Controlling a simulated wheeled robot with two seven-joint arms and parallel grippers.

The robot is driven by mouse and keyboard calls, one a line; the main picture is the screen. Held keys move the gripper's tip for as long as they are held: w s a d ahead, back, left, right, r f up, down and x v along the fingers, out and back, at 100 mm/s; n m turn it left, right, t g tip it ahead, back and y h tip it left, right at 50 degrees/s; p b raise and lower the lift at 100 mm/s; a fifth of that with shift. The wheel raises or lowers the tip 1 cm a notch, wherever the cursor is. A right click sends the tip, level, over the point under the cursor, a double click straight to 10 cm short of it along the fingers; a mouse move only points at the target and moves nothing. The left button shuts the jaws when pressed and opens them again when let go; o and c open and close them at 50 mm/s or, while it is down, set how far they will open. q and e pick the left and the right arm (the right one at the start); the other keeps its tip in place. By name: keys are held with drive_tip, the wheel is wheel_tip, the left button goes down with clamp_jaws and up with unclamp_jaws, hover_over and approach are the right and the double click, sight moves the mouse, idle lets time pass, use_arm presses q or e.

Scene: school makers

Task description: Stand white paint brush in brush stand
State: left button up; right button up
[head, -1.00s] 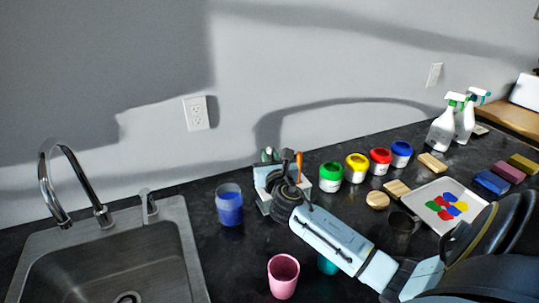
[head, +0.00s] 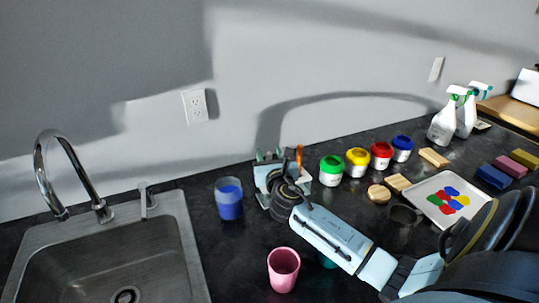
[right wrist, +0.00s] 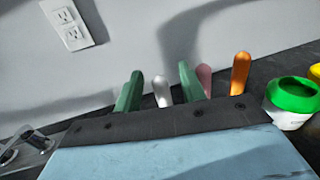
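The white paint brush (right wrist: 161,91) shows as an upright pale handle between the two green fingers of my right gripper in the right wrist view. Gaps show on both sides of it, so the right gripper (right wrist: 160,88) is open around it. In the head view my right gripper (head: 269,156) is at the back of the counter near the wall. A pink handle (right wrist: 205,78) and an orange handle (right wrist: 240,73) stand upright to the right of the fingers. The brush stand and the brushes' lower ends are hidden behind the gripper body. My left gripper is out of view.
A blue cup (head: 229,200) stands left of the gripper, with the sink (head: 185,235) beyond. Paint jars, the nearest green (head: 331,173), stand to its right. A pink cup (head: 283,268) is in front. A palette tray (head: 425,190) and sponges (head: 493,177) lie right.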

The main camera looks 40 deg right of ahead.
drive_tip(key=p+v, duration=0.1)
drive_tip(key=v, duration=1.2)
drive_tip(key=shift+s, duration=0.2)
